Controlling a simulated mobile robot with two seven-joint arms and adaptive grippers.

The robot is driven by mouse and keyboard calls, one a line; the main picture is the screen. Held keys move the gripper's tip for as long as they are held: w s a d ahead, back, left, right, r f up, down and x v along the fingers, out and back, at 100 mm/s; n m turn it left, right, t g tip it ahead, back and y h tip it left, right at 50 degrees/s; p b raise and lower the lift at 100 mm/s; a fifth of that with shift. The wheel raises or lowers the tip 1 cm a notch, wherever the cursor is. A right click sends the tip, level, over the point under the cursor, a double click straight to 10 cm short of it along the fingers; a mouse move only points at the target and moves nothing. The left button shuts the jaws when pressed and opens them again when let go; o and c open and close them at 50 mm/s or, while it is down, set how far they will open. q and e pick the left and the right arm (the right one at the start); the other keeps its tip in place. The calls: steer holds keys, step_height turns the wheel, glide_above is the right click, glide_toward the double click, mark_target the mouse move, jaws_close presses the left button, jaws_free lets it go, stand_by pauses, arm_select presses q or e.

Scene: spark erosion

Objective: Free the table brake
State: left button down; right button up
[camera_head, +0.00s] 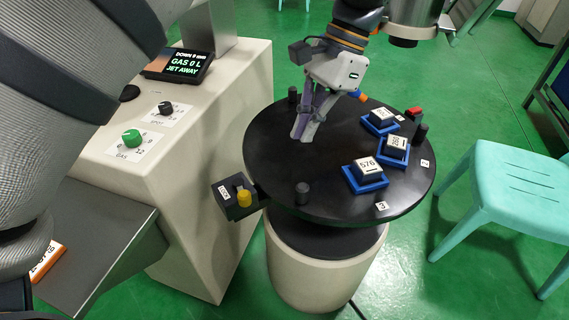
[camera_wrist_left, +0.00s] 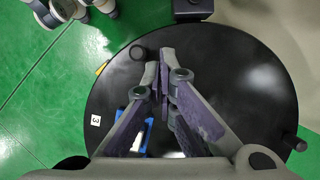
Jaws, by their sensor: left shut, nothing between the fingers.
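The round black table (camera_head: 270,165) stands on a pale drum. A dark box with a yellow knob (camera_head: 243,197) sits at its left front edge; it looks like the table brake, its small label too small to read. In the left wrist view a dark box (camera_wrist_left: 192,8) shows at the table's top edge, with no knob visible. My left gripper (camera_head: 302,133) is shut and empty, pointing down over the left part of the table, apart from the brake. In the wrist view its fingers (camera_wrist_left: 163,75) meet over the bare black top. My right gripper is not in view.
Blue trays with dark numbered blocks (camera_head: 366,172) stand on the table's right side. Short black posts (camera_head: 302,193) rise near the rim. A pale console with a green knob (camera_head: 131,138) and display (camera_head: 178,66) is left; a turquoise stool (camera_head: 510,190) is right.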

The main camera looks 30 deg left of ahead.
mark_target(241, 189)
arm_select(q)
steer(key=shift+s, duration=0.3)
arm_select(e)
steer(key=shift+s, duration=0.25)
arm_select(q)
steer(key=x, duration=0.9)
steer(key=shift+s+f+p, duration=0.1)
steer(key=shift+p, duration=0.2)
steer(key=shift+s+a+f+p, duration=0.2)
steer(key=shift+s+a+p, duration=0.25)
steer(key=shift+s, duration=0.45)
steer(key=shift+s+a+f+p, duration=0.25)
steer(key=shift+s+a, duration=0.35)
steer(key=shift+s, duration=0.35)
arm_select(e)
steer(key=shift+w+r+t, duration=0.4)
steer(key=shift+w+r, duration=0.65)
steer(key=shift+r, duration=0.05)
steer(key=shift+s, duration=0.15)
